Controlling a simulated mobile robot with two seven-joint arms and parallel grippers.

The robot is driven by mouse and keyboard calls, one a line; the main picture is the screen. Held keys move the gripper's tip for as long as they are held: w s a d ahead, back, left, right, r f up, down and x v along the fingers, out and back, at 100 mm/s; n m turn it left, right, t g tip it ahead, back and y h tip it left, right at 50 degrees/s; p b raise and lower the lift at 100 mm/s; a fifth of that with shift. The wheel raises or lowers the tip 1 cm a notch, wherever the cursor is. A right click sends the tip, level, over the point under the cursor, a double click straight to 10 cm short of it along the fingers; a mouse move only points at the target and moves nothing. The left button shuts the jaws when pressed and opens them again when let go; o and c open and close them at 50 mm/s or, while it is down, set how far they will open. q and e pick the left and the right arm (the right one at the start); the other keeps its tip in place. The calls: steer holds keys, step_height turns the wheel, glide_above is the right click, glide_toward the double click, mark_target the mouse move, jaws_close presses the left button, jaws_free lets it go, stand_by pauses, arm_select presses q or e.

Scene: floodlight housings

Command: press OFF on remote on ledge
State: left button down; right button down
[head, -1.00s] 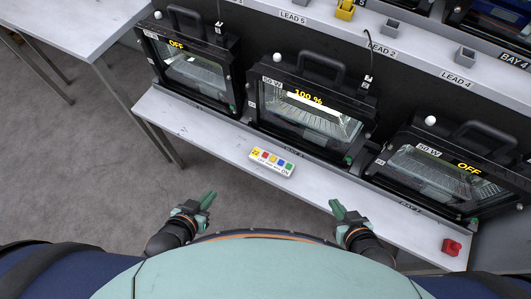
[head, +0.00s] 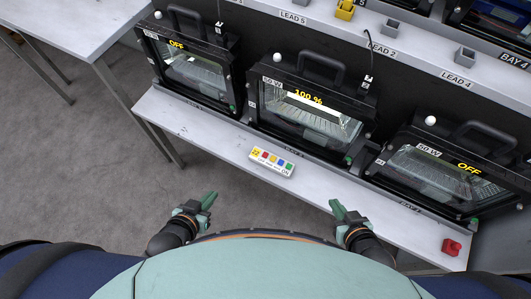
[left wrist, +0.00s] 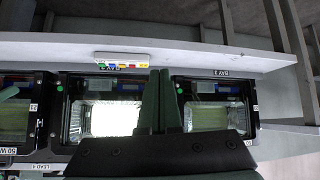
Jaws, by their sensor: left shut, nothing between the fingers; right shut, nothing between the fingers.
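The remote (head: 271,162) is a small white box with a row of coloured buttons, lying on the grey ledge (head: 215,143) in front of the middle floodlight. It also shows upside down in the left wrist view (left wrist: 122,58). The button marked OFF is too small to make out. The middle floodlight (head: 308,112) is lit and reads 100 %. My left gripper (head: 211,197) is shut and empty, below and left of the remote, apart from the ledge. My right gripper (head: 335,204) is shut and empty, below and right of the remote, also apart from it.
Floodlights reading OFF stand at the left (head: 190,68) and right (head: 445,172). A red block (head: 452,246) sits at the ledge's right end. A grey table (head: 75,28) stands at the far left. The ledge around the remote is clear.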

arm_select(q)
steer(key=w+d+r+n+h+p, duration=0.1)
steer(key=w+d+n+h+p, duration=0.15)
steer(key=w+d, duration=0.75)
step_height(320, 180, up, 2)
steer(key=g+h, duration=0.1)
steer(key=g, duration=0.1)
glide_above(263, 158)
steer(key=shift+f, duration=0.1)
step_height(263, 158, down, 8)
steer(key=b, duration=0.8)
steer(key=shift+f, duration=0.3)
stand_by(0.3)
steer(key=shift+f, duration=0.1)
stand_by(0.7)
